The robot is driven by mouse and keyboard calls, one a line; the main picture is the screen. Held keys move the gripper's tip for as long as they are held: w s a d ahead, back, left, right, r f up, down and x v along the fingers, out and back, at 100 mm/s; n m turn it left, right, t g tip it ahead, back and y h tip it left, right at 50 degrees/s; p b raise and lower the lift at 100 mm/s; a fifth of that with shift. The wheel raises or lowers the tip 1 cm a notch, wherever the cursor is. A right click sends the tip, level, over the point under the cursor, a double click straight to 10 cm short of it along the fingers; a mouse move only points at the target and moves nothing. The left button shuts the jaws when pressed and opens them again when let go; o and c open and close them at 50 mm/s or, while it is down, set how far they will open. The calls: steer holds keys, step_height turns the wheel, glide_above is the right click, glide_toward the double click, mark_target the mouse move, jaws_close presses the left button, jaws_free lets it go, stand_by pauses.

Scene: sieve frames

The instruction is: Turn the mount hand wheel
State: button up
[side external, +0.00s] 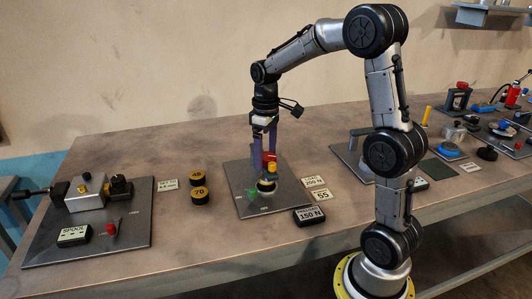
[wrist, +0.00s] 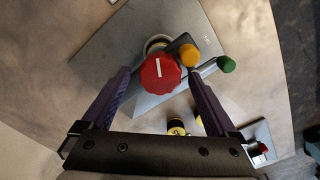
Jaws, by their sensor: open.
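The red hand wheel (wrist: 160,73) with a white index line shows in the wrist view, on a pale round mount over a grey plate (wrist: 195,25). In the side view the red wheel (side external: 269,157) is partly covered by my gripper. My gripper (side external: 263,162) points down over it with its purple fingers apart. In the wrist view the fingers lie on either side of the wheel; I cannot tell whether they touch it. An orange-yellow knob (wrist: 189,55) sits close to the wheel's right, near the right finger. A green-tipped lever (wrist: 226,65) reaches out beyond it.
Black-and-yellow cylinders (side external: 200,194) stand left of the plate (side external: 238,178). A black "150 N" block (side external: 309,215) and label cards (side external: 315,182) lie to its right. A spool fixture (side external: 88,192) stands at far left. Bare table lies behind the plate.

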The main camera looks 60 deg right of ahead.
steer(key=shift+c, duration=0.3)
steer(key=c, duration=1.3)
steer(key=shift+m, duration=0.4)
steer(key=m, duration=0.3)
steer(key=shift+d+m, duration=0.1)
steer(key=shift+m, duration=0.3)
steer(key=m, duration=0.5)
steer(key=shift+s, duration=0.1)
steer(key=shift+d, duration=0.1)
steer(key=o, duration=1.4)
steer(key=shift+c, duration=0.2)
